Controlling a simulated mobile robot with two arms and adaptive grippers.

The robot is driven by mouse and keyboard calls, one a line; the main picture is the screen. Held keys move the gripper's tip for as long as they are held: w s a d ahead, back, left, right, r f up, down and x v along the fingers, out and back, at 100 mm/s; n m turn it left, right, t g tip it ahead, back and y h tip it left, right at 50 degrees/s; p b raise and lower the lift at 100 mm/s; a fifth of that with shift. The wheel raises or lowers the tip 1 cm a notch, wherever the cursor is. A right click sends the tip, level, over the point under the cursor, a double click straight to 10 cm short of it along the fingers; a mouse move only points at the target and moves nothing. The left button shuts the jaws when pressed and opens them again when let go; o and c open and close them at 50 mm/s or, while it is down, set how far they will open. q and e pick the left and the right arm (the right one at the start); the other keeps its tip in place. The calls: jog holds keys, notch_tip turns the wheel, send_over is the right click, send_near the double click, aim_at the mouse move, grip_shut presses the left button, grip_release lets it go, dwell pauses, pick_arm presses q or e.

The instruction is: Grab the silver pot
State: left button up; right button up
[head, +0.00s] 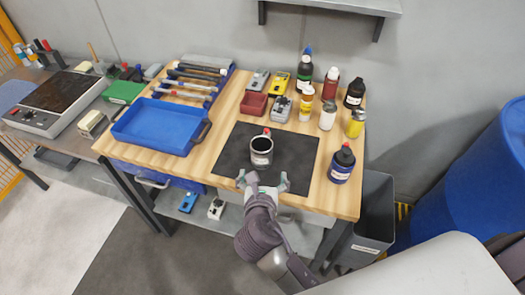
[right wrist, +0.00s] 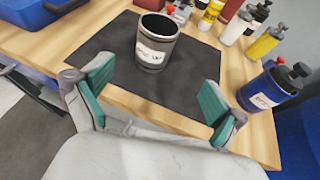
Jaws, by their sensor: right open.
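The silver pot (head: 261,151) is a small metal can with a white label and a dark inside. It stands upright on a black mat (head: 230,165) on the wooden workbench. It also shows in the right wrist view (right wrist: 156,42), upright, ahead of the fingers. My right gripper (head: 263,183) is at the front edge of the mat, just in front of the pot. In the right wrist view its green-padded fingers (right wrist: 155,95) are spread wide with nothing between them, and the pot is apart from them. My left gripper does not show.
A blue bottle (head: 342,164) stands right of the mat, and several bottles stand behind it. A blue tray (head: 155,125) sits to the left. A small red-tipped item (head: 267,131) is close behind the pot. The mat's front part is clear.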

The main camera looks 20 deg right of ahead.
jog(key=shift+w, duration=0.45)
send_near(262, 147)
jog(key=shift+w+d+f, duration=0.45)
jog(key=shift+w+d, duration=0.15)
jog(key=shift+w, duration=0.2)
jog(key=shift+a+p+x, duration=0.15)
jog(key=shift+p+x, duration=0.05)
jog(key=shift+x, duration=1.25)
jog(key=shift+a+p+x, duration=0.15)
jog(key=shift+x, duration=1.25)
jog(key=c, duration=1.1)
jog(key=shift+c, duration=1.2)
jog(key=shift+r, duration=0.1)
